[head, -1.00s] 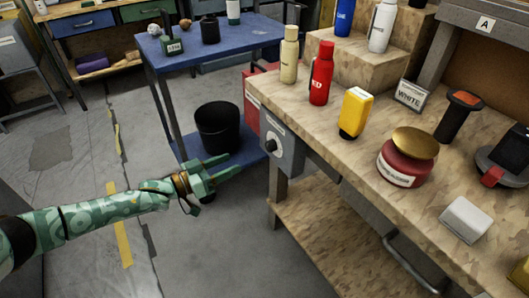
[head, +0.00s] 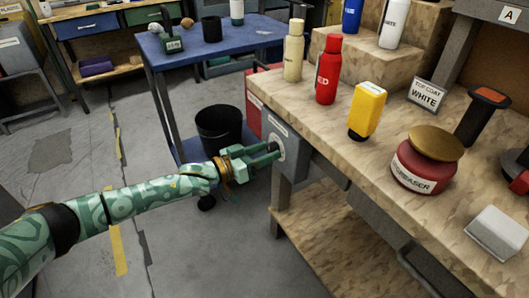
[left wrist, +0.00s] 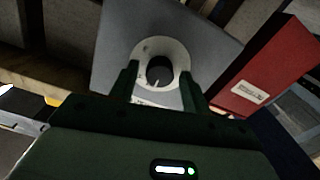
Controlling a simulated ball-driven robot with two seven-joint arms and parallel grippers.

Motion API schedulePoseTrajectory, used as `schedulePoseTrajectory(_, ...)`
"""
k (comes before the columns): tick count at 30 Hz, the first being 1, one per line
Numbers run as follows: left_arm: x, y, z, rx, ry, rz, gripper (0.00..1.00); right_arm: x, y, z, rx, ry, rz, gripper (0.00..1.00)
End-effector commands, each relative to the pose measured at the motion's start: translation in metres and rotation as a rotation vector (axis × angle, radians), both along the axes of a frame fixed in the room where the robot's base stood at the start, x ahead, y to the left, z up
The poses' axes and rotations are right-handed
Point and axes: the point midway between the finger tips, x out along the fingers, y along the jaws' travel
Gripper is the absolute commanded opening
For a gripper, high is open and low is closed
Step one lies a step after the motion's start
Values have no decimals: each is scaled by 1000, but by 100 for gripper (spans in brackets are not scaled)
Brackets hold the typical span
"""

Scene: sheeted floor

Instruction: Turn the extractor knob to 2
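The extractor control is a grey box (head: 291,160) on the left end of the workbench. In the left wrist view, the box (left wrist: 118,45) shows a pale round dial (left wrist: 160,47) with a dark knob (left wrist: 160,72) at its centre. The dial's marks are too small to read. My left gripper (head: 277,151) points at the box face in the head view. In the left wrist view its two fingers (left wrist: 160,80) are open, one on each side of the knob. I cannot tell whether they touch it. My right gripper is not in view.
The workbench (head: 330,140) holds a beige bottle (head: 293,52), a red bottle (head: 327,72), a yellow bottle (head: 367,108) and a red jar (head: 425,165). A blue cart (head: 160,75) and a black bin (head: 219,130) stand behind my left arm. A red box (left wrist: 265,75) adjoins the grey box.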

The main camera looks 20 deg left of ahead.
Motion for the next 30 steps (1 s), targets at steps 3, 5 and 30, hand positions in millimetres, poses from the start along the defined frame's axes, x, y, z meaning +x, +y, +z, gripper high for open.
schedulePoseTrajectory(3, 0, 0, 0, 0, 0, 0, 13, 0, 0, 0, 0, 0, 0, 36)
schedulePoseTrajectory(5, 0, 0, 0, 0, 0, 0, 7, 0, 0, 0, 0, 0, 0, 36)
schedulePoseTrajectory(30, -1, 1, 0, 332, -257, 1, 7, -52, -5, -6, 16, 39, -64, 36)
